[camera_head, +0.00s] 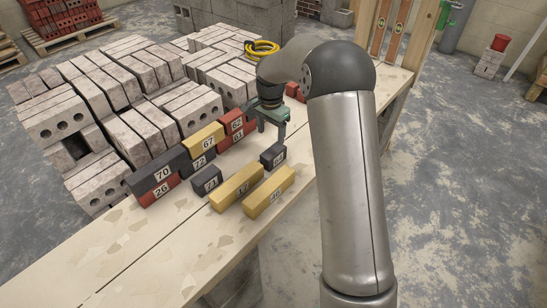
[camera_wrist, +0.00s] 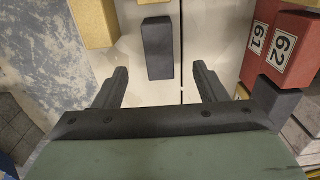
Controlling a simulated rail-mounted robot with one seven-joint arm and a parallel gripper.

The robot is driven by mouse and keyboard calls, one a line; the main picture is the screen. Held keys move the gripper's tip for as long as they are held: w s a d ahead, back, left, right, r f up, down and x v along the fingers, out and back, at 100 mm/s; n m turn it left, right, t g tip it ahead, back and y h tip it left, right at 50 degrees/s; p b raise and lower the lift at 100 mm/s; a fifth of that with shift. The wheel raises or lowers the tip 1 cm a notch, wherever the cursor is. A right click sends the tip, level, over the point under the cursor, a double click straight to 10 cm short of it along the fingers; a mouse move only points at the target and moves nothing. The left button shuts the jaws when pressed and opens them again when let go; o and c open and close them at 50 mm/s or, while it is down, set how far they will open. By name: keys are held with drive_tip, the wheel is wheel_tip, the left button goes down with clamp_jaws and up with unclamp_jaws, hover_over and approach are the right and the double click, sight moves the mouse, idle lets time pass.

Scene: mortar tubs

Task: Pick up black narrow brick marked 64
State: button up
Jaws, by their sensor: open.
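A small black brick (camera_head: 272,155) lies on the plank table in front of my gripper. In the wrist view a plain black brick (camera_wrist: 158,50) lies ahead of and between my fingers, with no number visible. My gripper (camera_head: 271,130) is open and empty, above the table behind the brick. In the wrist view its two fingers (camera_wrist: 160,74) are spread wider than the brick and do not touch it.
Red bricks 61 and 62 (camera_wrist: 285,45) are stacked right in the wrist view. A yellow brick (camera_wrist: 95,20) lies at its left. Other black bricks, 70 (camera_head: 160,175), 72 (camera_head: 200,162) and one possibly 73 (camera_head: 207,180), stand left. Grey blocks (camera_head: 110,85) are piled behind.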

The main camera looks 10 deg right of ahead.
sight(273, 150)
wheel_tip(273, 150, down, 6)
drive_tip(key=shift+f, duration=0.1)
drive_tip(key=shift+w+d+f, duration=0.1)
drive_tip(key=shift+d+f, duration=0.15)
drive_tip(key=shift+f, duration=1.05)
drive_tip(key=shift+w+d+f, duration=0.1)
drive_tip(key=shift+d+f, duration=0.1)
drive_tip(key=shift+f, duration=1.05)
drive_tip(key=c, duration=1.4)
